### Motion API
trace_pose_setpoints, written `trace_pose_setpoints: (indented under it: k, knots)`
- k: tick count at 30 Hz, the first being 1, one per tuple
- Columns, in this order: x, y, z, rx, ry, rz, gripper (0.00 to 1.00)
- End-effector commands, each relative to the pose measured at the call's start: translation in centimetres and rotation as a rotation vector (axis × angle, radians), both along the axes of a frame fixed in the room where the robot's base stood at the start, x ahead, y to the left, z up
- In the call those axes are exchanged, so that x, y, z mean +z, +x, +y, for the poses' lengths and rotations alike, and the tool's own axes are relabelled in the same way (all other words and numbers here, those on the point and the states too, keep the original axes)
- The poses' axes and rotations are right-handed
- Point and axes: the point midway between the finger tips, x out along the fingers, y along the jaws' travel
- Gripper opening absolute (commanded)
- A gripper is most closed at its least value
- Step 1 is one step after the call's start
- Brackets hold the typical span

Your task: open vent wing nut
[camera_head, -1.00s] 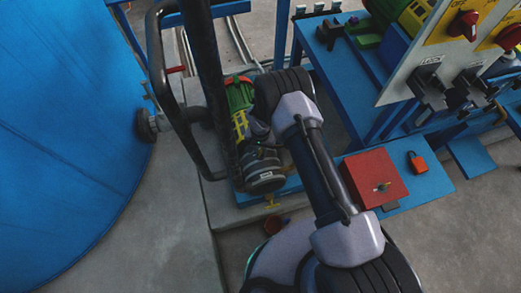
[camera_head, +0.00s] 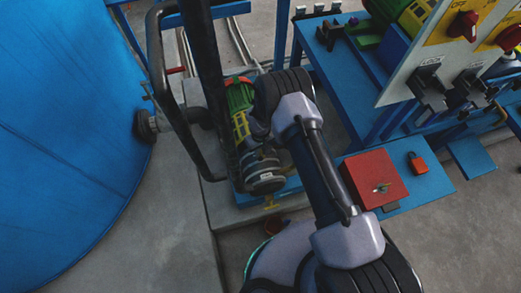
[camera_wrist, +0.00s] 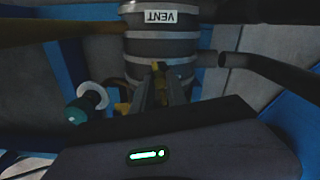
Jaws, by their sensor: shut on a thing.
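The vent is a grey banded cylinder (camera_wrist: 163,45) with a white VENT label (camera_wrist: 165,17), upside down in the wrist view. My gripper (camera_wrist: 158,88) is shut on the yellow wing nut (camera_wrist: 124,107) at the bottom of the cylinder. The fingers hide most of the nut, so its angle is hard to read. The head view does not clearly show the fingertips.
A dark pipe (camera_wrist: 262,68) runs close to the right of the vent in the wrist view. A large blue tank (camera_head: 60,130) stands left in the head view. A red box (camera_head: 374,178) and a red padlock (camera_head: 417,163) sit right of my arm, below the control panel (camera_head: 430,50).

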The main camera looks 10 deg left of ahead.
Motion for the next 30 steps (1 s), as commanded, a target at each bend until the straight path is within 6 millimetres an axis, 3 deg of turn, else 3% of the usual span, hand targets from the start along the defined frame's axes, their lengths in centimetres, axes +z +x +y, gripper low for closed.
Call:
trace_pose_setpoints:
  k: [21,22,25,30]
  knots:
    - [-0.01,-0.02,-0.01,0.07,0.0,0.0,0.0]
    - [-0.01,-0.02,-0.01,0.07,0.0,0.0,0.2]
    - [-0.01,-0.02,-0.01,0.069,0.0,0.0,0.4]
    - [-0.01,-0.01,-0.01,0.069,0.0,0.0,0.4]
